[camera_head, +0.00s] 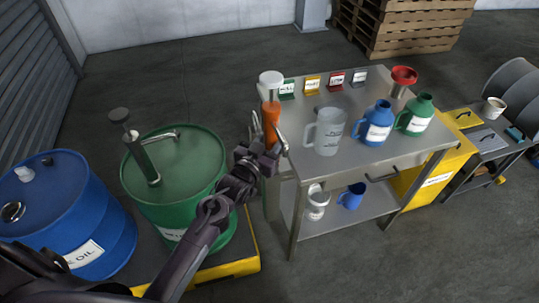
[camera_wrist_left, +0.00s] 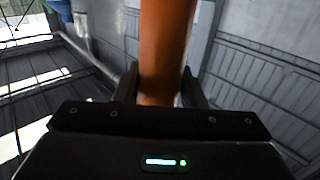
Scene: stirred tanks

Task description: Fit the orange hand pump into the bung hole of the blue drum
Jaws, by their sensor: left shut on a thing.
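The orange hand pump (camera_head: 271,122) stands upright at the left edge of the metal table, with a pale grey top. My left gripper (camera_head: 270,140) is shut on its orange body. In the left wrist view the orange body (camera_wrist_left: 165,50) rises between the two fingers (camera_wrist_left: 160,90). The pump's lower end is hidden behind the gripper in the head view. The blue drum (camera_head: 100,225) stands at the far left, partly covered by my arm. Its top has a whitish fitting (camera_head: 25,174) and a dark round fitting (camera_head: 13,212); I cannot tell which is the bung hole. My right gripper is not in view.
A green drum (camera_head: 190,190) with its own upright pump (camera_head: 143,155) stands between the table and the blue drum. The table (camera_head: 355,165) holds a clear jug (camera_head: 325,132), a blue jug (camera_head: 377,124), a green jug (camera_head: 416,115) and a red funnel (camera_head: 403,78).

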